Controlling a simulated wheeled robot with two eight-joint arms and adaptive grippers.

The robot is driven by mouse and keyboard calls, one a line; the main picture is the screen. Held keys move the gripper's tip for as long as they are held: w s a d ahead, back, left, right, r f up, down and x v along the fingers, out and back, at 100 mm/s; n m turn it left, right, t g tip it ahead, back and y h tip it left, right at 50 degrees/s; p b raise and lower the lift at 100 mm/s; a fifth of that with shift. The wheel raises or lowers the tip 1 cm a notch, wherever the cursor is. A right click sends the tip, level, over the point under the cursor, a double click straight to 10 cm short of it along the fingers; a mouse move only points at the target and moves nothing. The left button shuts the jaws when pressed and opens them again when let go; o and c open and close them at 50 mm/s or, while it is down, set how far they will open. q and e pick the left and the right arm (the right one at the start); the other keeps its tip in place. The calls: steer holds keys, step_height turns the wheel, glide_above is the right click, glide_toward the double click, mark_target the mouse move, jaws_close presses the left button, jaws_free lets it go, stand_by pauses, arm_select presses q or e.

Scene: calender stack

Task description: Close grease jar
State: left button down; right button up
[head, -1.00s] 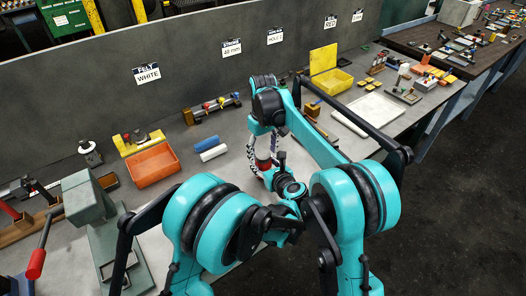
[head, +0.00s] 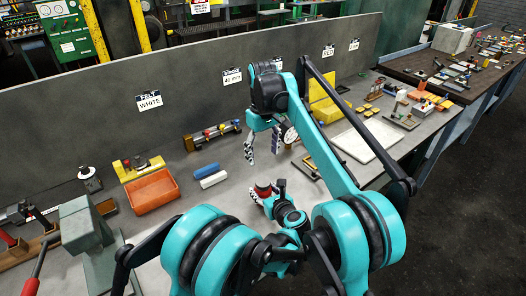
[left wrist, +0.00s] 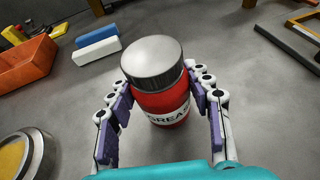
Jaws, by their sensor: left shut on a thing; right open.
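The grease jar (left wrist: 165,108) is red with a white label reading GREASE. It stands upright on the grey bench in the left wrist view. A silver metal lid (left wrist: 152,62) sits on top of it; I cannot tell how tightly. My left gripper (left wrist: 160,95) is shut around the jar's body, a finger on each side. In the head view the jar (head: 263,187) shows small beside my left gripper (head: 266,194). My right gripper (head: 262,150) is open and empty, above and behind the jar, clear of the lid.
An orange bin (head: 153,191) and blue and white blocks (head: 207,170) lie to the left. A round metal container with yellow contents (left wrist: 14,158) stands near the jar, at lower left of the wrist view. A white tray (head: 367,141) lies to the right. A grey wall (head: 200,95) backs the bench.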

steer(key=shift+r, duration=0.25)
arm_select(q)
steer(key=c, duration=0.6)
jaws_free()
steer(key=v, duration=1.2)
steer(key=shift+a, duration=0.1)
